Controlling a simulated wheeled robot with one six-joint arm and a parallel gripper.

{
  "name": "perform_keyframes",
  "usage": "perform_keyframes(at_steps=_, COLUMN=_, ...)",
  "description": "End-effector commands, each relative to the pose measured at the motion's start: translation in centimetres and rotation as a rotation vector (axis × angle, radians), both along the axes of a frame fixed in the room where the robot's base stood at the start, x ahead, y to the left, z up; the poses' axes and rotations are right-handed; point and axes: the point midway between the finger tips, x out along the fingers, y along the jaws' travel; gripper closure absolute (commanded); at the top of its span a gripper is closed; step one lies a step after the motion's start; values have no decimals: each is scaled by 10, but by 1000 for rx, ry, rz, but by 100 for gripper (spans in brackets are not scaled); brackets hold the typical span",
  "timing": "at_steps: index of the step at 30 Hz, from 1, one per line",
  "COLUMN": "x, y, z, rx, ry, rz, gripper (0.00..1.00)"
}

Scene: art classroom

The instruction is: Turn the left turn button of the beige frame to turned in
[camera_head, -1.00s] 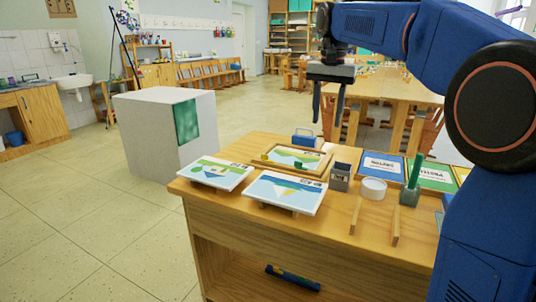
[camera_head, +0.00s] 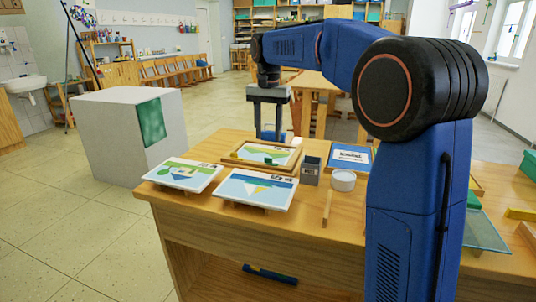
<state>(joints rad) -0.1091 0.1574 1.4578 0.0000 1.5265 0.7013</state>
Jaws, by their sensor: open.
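The beige frame (camera_head: 246,165) lies flat on the near table, holding a picture with white, green and yellow areas. A small yellow piece (camera_head: 234,155) shows at its left side and a green piece (camera_head: 268,160) towards its front; which way the left turn button points is too small to tell.
Two picture boards (camera_head: 184,174) (camera_head: 254,189) lie in front of the frame. A grey box (camera_head: 310,170), a white round tub (camera_head: 343,180) and a blue card (camera_head: 350,156) lie to its right. My arm hides the table's right part.

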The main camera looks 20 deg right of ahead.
Motion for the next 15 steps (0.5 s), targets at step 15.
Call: perform_keyframes(at_steps=15, x=0, y=0, z=-75, rx=0, ry=0, rz=0, gripper=58)
